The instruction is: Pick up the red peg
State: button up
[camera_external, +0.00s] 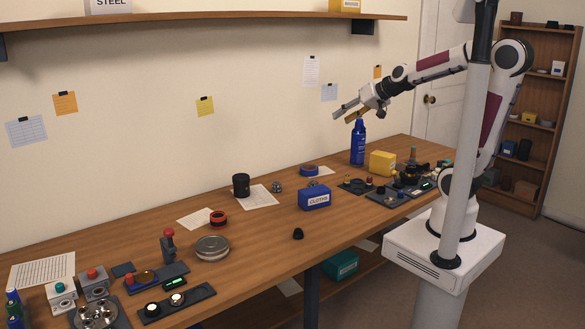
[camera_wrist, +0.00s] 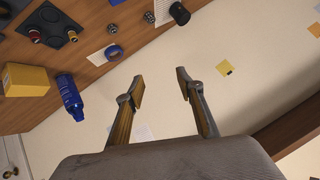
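A small peg that looks red (camera_external: 369,180) stands on a dark tray (camera_external: 353,189), towards the far right of the bench. In the wrist view, it is most likely the small reddish piece (camera_wrist: 35,36) on the dark tray at the upper left. A tan piece (camera_external: 348,180) stands on the same tray. My gripper (camera_external: 342,112) is raised in the air near the wall, above the bench and the blue bottle. Its two fingers are apart and nothing is between them in the wrist view (camera_wrist: 160,82). The peg is well away from the fingers.
A tall blue bottle (camera_external: 358,143) and a yellow box (camera_external: 382,163) stand behind the tray. A blue box labelled CLOTHS (camera_external: 314,198) stands to its left, and another tray (camera_external: 388,199) of parts to its right. A shelf (camera_external: 200,22) runs along the wall.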

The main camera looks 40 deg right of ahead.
jog(key=w+d+f+m+t+h, duration=0.1)
jog(key=w+d+f+m+h, duration=0.15)
jog(key=w, duration=0.55)
jog(key=w+d+f+m+t+h, duration=0.1)
jog(key=w+d+m+h, duration=0.25)
jog(key=w, duration=0.45)
jog(key=m+g+h, duration=0.9)
jog(key=g+h, duration=0.1)
jog(key=g, duration=0.2)
send_over(368, 178)
jog(key=a, duration=0.3)
notch_tip(368, 178, down, 21)
jog(key=shift+a, duration=0.15)
jog(key=shift+f, duration=3.45)
